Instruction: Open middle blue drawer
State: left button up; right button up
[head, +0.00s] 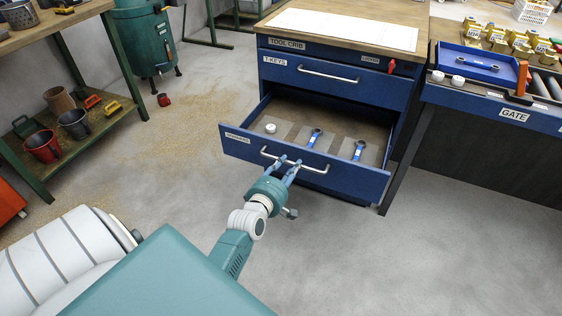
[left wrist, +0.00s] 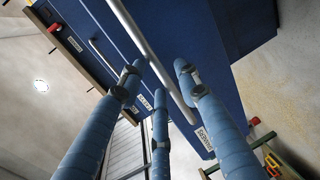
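The blue tool cabinet (head: 397,119) stands at the upper middle of the head view. My left gripper (head: 290,163) is at the handle's left part. In the left wrist view its three blue fingers stand apart, with the handle bar (left wrist: 140,40) running between their tips, and a gap shows beside the bar. My right gripper is not in view.
The drawer holds two blue spanners (head: 314,138) and a white round item (head: 270,128). A bench marked GATE (head: 513,114) with a blue tray (head: 466,66) is at right. A green shelf (head: 100,133) with buckets is at left. The floor in front is clear.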

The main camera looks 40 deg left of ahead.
pick_arm(q)
jog(key=v, duration=0.9)
jog(key=shift+s+d, duration=0.1)
